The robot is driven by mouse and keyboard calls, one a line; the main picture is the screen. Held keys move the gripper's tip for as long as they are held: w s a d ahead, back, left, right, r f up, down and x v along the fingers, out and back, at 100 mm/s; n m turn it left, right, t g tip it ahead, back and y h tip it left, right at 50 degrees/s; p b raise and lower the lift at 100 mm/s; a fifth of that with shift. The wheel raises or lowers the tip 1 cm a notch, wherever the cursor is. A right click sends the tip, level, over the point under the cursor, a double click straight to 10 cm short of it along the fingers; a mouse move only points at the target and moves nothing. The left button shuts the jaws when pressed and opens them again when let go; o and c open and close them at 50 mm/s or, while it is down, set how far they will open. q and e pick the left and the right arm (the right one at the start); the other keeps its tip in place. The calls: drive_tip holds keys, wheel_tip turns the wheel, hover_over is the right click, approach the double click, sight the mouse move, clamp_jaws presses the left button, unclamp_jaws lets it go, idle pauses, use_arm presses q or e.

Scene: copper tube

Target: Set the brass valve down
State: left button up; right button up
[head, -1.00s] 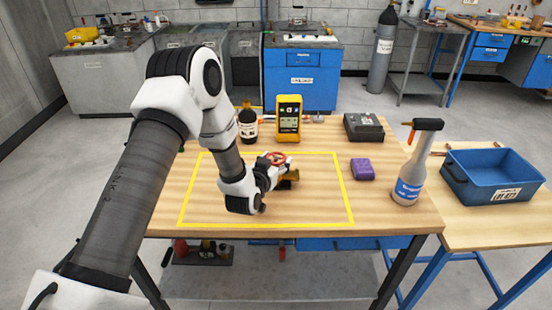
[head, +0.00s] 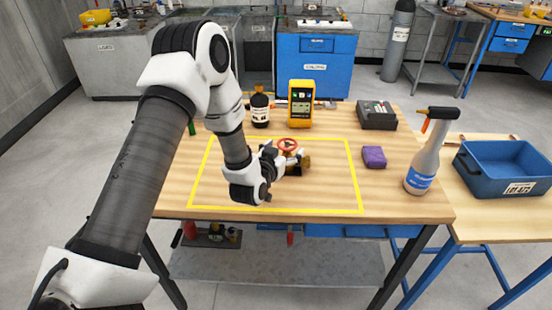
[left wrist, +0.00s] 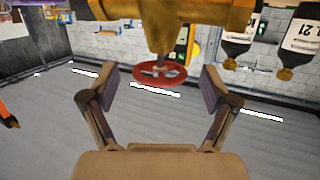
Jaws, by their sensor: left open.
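The brass valve (head: 304,162) with its red handwheel (head: 288,144) is on the wooden bench, inside the yellow outlined area. My left gripper (head: 290,161) is right at the valve and hides part of its body in the head view. In the left wrist view, the two fingers (left wrist: 158,82) are spread wide, one on each side of the red handwheel (left wrist: 160,73), with clear gaps to it. The brass body (left wrist: 205,12) fills the top of that view. My right gripper is in neither view.
A dark bottle (head: 260,108), a yellow meter (head: 301,103) and a dark grey box (head: 376,114) stand behind the outline (head: 355,180). A blue crate (head: 500,180) sits on the side table.

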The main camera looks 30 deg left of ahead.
use_arm(q)
drive_tip(key=b+v, duration=0.1)
drive_tip(key=v, duration=0.8)
drive_tip(key=shift+s, duration=0.2)
